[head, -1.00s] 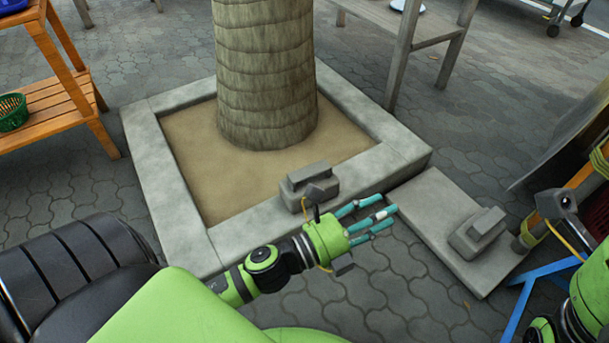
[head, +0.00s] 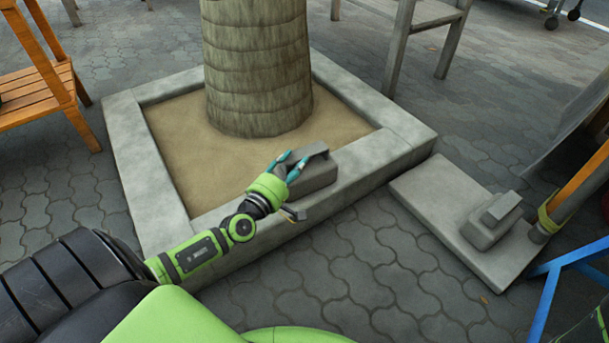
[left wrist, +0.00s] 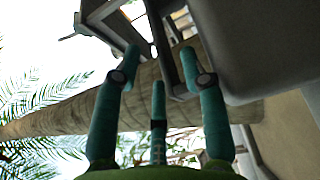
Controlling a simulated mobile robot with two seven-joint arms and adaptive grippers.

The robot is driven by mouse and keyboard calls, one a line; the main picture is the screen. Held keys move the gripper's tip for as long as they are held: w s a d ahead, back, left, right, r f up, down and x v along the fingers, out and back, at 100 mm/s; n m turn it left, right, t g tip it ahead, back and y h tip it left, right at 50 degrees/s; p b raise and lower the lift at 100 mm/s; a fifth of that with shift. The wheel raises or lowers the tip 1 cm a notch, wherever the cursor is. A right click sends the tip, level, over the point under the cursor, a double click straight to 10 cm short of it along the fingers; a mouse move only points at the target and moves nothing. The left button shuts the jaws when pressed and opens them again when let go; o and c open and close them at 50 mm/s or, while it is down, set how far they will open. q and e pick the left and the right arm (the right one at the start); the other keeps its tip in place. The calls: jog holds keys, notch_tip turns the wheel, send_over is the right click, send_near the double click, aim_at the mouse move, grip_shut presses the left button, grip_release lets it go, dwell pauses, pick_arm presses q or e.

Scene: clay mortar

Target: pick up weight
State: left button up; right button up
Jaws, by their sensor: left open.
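A grey weight (head: 320,175) with a raised handle sits on the near stone rim of the tree planter. A second grey weight (head: 492,220) lies on a flat slab at the right. My left gripper (head: 288,163) is at the left side of the planter weight, with its teal fingers open by the handle. In the left wrist view, the weight's grey body (left wrist: 255,40) fills the upper right. Its handle appears around and between the fingertips of the left gripper (left wrist: 160,55); contact cannot be told. My right gripper is out of view.
The planter rim (head: 385,150) surrounds sand and a thick tree trunk (head: 258,65). The slab (head: 440,200) lies right of the planter, near a blue frame (head: 565,265). A wooden shelf (head: 35,95) stands at the left. Paving in front of the planter is clear.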

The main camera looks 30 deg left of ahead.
aim_at(304, 151)
pick_arm(q)
jog(key=w+b, duration=0.1)
jog(key=w, duration=0.4)
jog(key=shift+w+a, duration=0.15)
jog(key=shift+w, duration=0.25)
